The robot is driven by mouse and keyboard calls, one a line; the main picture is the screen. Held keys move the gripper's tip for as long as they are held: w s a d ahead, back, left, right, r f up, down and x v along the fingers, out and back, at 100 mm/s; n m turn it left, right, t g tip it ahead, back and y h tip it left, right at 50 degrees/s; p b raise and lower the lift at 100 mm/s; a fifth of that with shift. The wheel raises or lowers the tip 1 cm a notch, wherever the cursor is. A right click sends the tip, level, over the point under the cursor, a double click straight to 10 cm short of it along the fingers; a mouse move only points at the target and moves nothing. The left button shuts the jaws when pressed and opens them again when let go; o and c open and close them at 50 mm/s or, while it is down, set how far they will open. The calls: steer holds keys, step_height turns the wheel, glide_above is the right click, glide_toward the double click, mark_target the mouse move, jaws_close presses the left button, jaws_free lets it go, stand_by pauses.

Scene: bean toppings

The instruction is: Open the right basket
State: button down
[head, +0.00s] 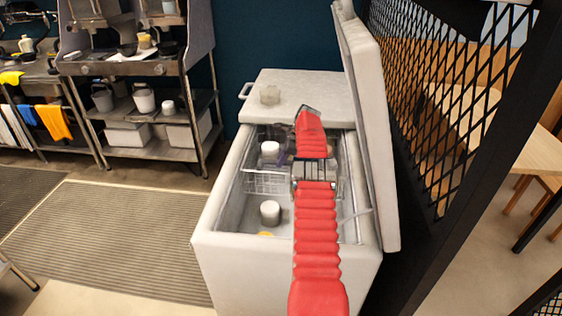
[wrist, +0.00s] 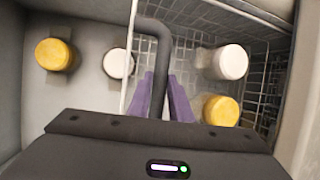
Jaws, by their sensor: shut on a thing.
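The chest freezer (head: 228,212) stands with its near lid raised on the right side. A white wire basket (head: 266,184) hangs inside at the back left, and part of another wire basket shows to the right, mostly hidden by my red arm. In the wrist view, a wire basket (wrist: 207,18) with a white jar (wrist: 229,62) and a yellow-lidded jar (wrist: 221,111) lies at the right. My gripper (wrist: 160,84) has purple fingers, closed around a dark grey curved bar (wrist: 163,48) at that basket's edge. I cannot tell from the head view which basket this bar belongs to.
A white jar (head: 270,211) stands on the freezer floor; a yellow-lidded jar (wrist: 54,55) shows there in the wrist view. The raised lid (head: 370,125) and a black mesh partition (head: 440,110) bound the right. Open floor with a mat (head: 110,235) lies left.

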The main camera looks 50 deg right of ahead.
steer(key=c, duration=1.6)
jaws_free()
steer(key=v, duration=1.3)
steer(key=shift+s+r, duration=0.2)
steer(key=shift+r, duration=0.1)
